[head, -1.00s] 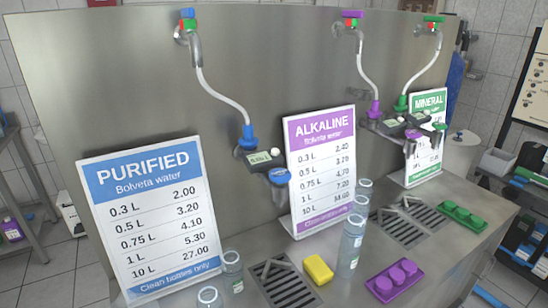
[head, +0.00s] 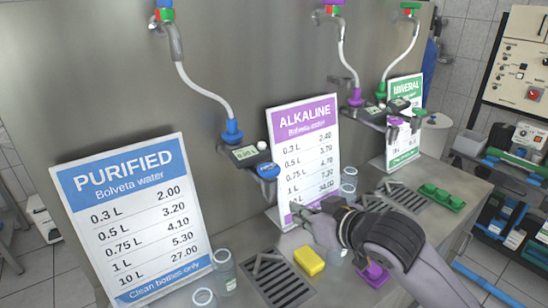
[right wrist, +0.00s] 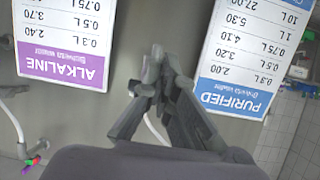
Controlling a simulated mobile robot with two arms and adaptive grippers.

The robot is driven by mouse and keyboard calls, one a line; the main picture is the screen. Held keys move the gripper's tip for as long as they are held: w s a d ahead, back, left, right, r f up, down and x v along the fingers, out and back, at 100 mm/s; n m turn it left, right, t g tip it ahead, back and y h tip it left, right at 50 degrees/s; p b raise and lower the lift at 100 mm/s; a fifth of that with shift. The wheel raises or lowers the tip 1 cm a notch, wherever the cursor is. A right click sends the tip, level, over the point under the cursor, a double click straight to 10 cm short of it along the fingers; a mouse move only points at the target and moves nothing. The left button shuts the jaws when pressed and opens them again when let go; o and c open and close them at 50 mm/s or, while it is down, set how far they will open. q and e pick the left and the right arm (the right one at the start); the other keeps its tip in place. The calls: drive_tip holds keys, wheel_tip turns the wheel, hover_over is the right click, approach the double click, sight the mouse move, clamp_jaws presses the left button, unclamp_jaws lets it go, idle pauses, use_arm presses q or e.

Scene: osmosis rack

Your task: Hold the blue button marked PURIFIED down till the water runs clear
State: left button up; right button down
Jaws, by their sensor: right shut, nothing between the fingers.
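The PURIFIED price sign (head: 182,205) with blue bands stands at the left in the head view. It shows upside down at the right of the right wrist view (right wrist: 262,45). The purified tap head (head: 245,154) has a small display, a white knob, and a round blue part (head: 267,170) below it. I cannot read a marking on that blue part. My right gripper (head: 302,212) is shut and empty, in front of the ALKALINE sign's lower edge, lower and to the right of the blue part. Its fingers also show in the right wrist view (right wrist: 158,62). My left gripper is out of view.
The ALKALINE sign (head: 305,130) stands behind my right gripper. Clear bottles (head: 225,270) stand at the front left, others behind my gripper. A yellow sponge (head: 309,261), a drain grate (head: 278,282), a purple block (head: 373,275) and a green block (head: 441,197) lie on the counter.

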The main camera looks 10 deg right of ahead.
wheel_tip(320, 180, up, 14)
drive_tip(key=w+t+y, duration=0.1)
drive_tip(key=t, duration=0.1)
drive_tip(key=shift+d+r+n, duration=0.15)
drive_tip(key=shift+n, duration=0.15)
drive_tip(key=shift+w, duration=0.25)
drive_tip(key=p, duration=0.3)
hover_over(275, 171)
drive_tip(key=shift+s+f, duration=0.2)
drive_tip(key=shift+f, duration=0.85)
drive_tip(key=f, duration=0.2)
drive_tip(key=shift+w+f+p, duration=0.3)
drive_tip(key=shift+f+p, duration=0.05)
drive_tip(key=shift+p, duration=0.05)
drive_tip(key=shift+s+f, duration=0.15)
drive_tip(key=shift+f, duration=0.65)
drive_tip(key=shift+f, duration=0.15)
